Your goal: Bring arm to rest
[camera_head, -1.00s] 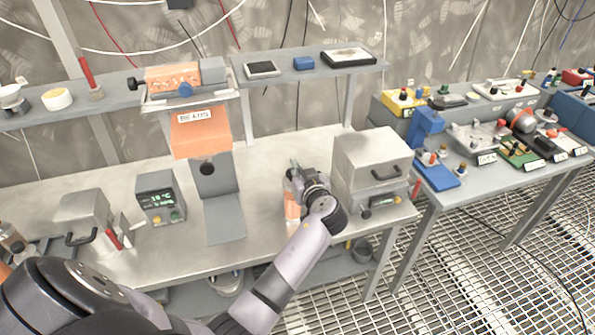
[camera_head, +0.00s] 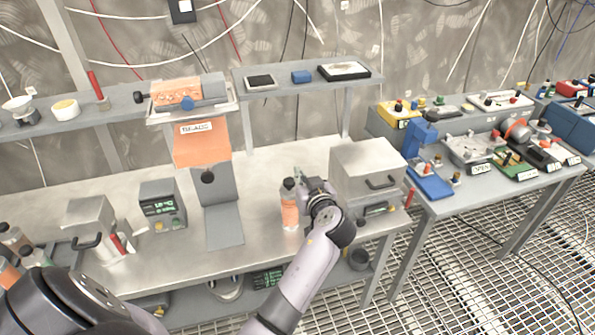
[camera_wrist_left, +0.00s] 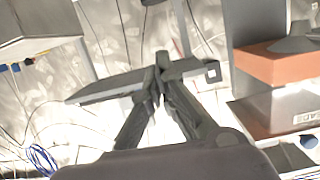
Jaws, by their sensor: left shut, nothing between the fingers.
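My left arm comes in from the lower left in the head view and reaches over the front of the steel workbench (camera_head: 260,195). My left gripper (camera_head: 299,174) is beside an orange bottle with a dark cap (camera_head: 289,207) and left of a grey metal box (camera_head: 366,168). In the left wrist view the fingers (camera_wrist_left: 160,72) are closed together with nothing between them. The bottle appears upright on the bench, and the gripper looks apart from it, though the gap is hard to judge. My right gripper is not in view.
An orange-topped stand (camera_head: 203,148) and a small display unit (camera_head: 162,206) stand left on the bench. A raised shelf (camera_head: 290,82) runs behind. A second table (camera_head: 505,178) with several tools stands right, above open grating floor (camera_head: 470,265).

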